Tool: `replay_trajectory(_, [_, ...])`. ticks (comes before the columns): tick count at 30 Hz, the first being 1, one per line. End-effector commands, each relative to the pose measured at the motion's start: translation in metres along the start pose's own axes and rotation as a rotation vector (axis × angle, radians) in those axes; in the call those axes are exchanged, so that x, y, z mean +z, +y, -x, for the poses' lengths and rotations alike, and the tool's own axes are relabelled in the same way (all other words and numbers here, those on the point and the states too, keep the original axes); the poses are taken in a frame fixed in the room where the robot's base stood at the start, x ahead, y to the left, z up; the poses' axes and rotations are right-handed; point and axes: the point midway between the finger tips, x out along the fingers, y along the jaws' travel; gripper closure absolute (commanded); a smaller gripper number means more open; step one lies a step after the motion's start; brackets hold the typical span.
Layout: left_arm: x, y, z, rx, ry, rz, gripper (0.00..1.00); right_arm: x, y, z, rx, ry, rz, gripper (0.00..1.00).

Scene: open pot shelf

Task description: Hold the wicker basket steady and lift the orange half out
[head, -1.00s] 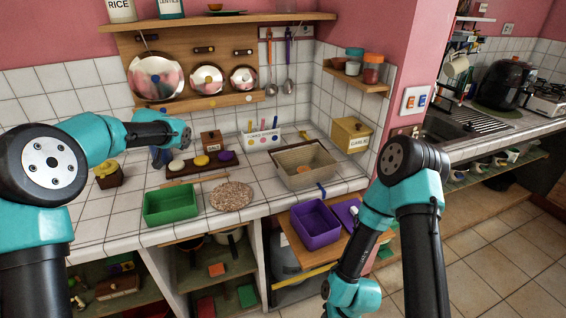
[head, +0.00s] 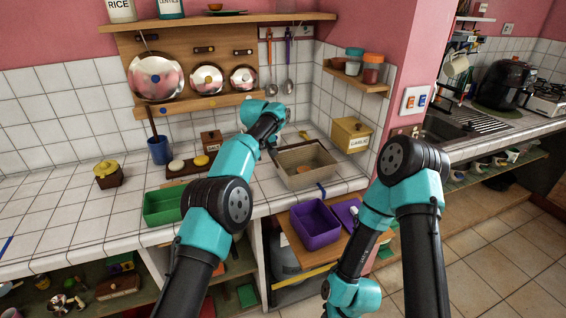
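The wicker basket (head: 284,160) is a tan, open rectangular container on the tiled counter, right of centre in the head view. The orange half (head: 303,170) lies inside it, a small orange patch on the basket floor. My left gripper (head: 272,150) is at the basket's left rim, pointing down from the wrist. Its fingers are small and dark and partly hidden by my arm, so I cannot tell whether they are open or touching the rim. My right arm hangs down at the right, and its gripper is not visible.
A green bin (head: 162,207) stands left of my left arm. A purple bin (head: 315,226) sits on a lower wooden shelf. A yellow garlic box (head: 352,134) is behind the basket to the right.

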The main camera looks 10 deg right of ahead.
Motion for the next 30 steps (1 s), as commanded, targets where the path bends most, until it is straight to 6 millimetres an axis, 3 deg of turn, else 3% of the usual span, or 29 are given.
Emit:
replay_trajectory(3, [0.024, 0.029, -0.011, -0.012, -0.066, 0.062, 0.66, 0.000, 0.000, 0.000, 0.000, 0.000, 0.000, 0.66])
replay_trajectory(9, [0.048, 0.051, -0.017, -0.032, -0.134, 0.127, 0.66, 0.000, 0.000, 0.000, 0.000, 0.000, 0.000, 0.66])
replay_trajectory(23, [0.052, 0.054, -0.019, -0.036, -0.144, 0.138, 0.66, 0.000, 0.000, 0.000, 0.000, 0.000, 0.000, 0.66])
replay_trajectory(30, [0.053, 0.053, -0.031, -0.038, -0.145, 0.137, 0.66, 0.000, 0.000, 0.000, 0.000, 0.000, 0.000, 0.66])
